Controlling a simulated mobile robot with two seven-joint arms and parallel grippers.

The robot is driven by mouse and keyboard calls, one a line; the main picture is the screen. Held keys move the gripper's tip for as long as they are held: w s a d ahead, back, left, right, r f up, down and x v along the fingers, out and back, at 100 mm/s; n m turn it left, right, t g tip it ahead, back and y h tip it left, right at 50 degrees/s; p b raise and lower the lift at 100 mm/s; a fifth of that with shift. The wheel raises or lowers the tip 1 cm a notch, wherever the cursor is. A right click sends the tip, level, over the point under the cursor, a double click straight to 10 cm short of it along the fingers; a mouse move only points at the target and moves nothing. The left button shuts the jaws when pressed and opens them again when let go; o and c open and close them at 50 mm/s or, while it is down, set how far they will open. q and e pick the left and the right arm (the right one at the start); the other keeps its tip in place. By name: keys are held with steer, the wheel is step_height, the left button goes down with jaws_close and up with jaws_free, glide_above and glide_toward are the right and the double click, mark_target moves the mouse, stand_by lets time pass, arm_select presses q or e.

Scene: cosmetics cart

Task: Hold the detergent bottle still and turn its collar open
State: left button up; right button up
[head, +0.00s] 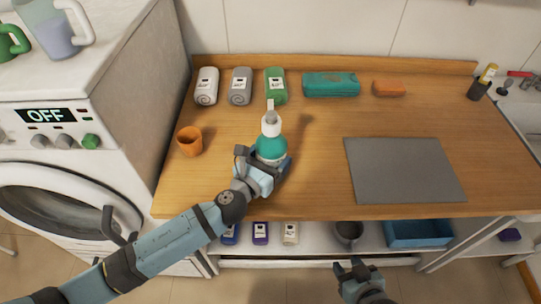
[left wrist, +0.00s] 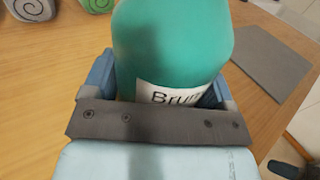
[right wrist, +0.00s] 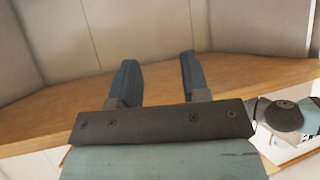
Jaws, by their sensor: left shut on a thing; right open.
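The teal detergent bottle (head: 271,147) stands upright on the wooden counter, with a white collar (head: 271,125) and a grey-white spout on top. My left gripper (head: 264,168) is shut around the lower part of the bottle. In the left wrist view the teal bottle body (left wrist: 172,45) sits between the two fingers, with part of a white label showing; the collar is out of that view. My right gripper (head: 352,268) is open and empty, low in front of the counter's front edge. In the right wrist view its fingers (right wrist: 156,82) are apart with nothing between them.
The wooden counter (head: 320,150) holds an orange cup (head: 189,141), rolled towels at the back, a teal pack (head: 331,85), an orange block (head: 389,88) and a grey mat (head: 403,169). A shelf below holds small packs, a pot and a blue bin (head: 418,234). A washing machine (head: 85,130) stands left.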

steer(key=shift+f, duration=0.3)
stand_by(0.5)
